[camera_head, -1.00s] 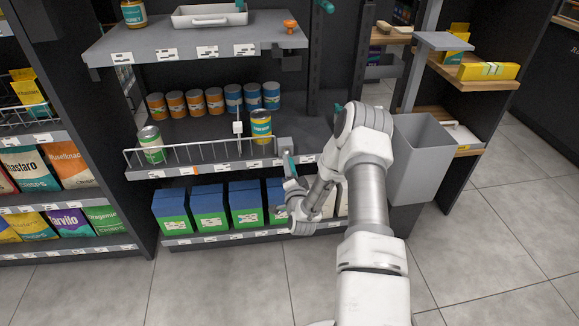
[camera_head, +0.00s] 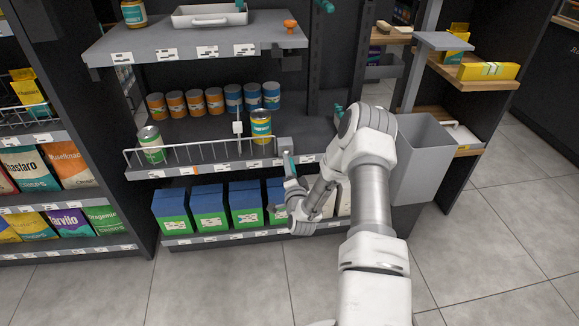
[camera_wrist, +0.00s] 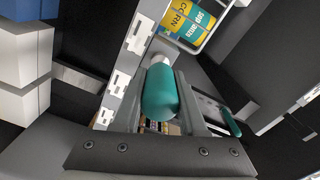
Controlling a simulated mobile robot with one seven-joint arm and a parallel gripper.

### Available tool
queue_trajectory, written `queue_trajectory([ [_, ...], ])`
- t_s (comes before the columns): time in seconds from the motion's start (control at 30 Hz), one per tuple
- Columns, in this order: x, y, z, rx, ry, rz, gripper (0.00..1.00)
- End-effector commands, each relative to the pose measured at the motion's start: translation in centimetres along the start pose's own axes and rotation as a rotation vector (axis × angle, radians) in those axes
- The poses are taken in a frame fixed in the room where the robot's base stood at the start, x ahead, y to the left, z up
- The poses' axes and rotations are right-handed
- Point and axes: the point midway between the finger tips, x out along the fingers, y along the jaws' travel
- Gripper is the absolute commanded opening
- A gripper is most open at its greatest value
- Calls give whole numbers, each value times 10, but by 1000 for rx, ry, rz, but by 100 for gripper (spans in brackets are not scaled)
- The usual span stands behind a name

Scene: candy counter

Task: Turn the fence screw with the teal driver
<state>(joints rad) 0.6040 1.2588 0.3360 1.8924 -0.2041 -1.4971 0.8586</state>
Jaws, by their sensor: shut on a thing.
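The teal driver (camera_wrist: 158,97) is between the two fingers of my gripper (camera_wrist: 160,85), which is shut on its handle. In the head view the driver (camera_head: 290,164) stands against the grey block (camera_head: 284,147) at the right end of the wire fence (camera_head: 205,152). My gripper (camera_head: 289,180) is just below and in front of that block. A pale collar (camera_wrist: 161,60) shows past the handle's far end in the wrist view. The fence screw and the driver's tip are hidden, so I cannot tell whether they touch.
A yellow corn can (camera_head: 261,124) and a green can (camera_head: 150,145) stand behind the fence. Blue and green boxes (camera_head: 246,205) fill the shelf below. A grey bin (camera_head: 425,160) stands right of my arm. Another teal handle (camera_wrist: 231,121) is right of my gripper.

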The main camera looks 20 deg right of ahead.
Motion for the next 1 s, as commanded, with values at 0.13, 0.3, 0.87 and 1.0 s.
queue_trajectory([
  [0.13,0,0,0,0,0,-1,0],
  [0.3,0,0,0,0,0,-1,0],
  [0.87,-14,0,0,0,0,0,0],
  [1.0,-15,0,0,-1,0,-1,0],
])
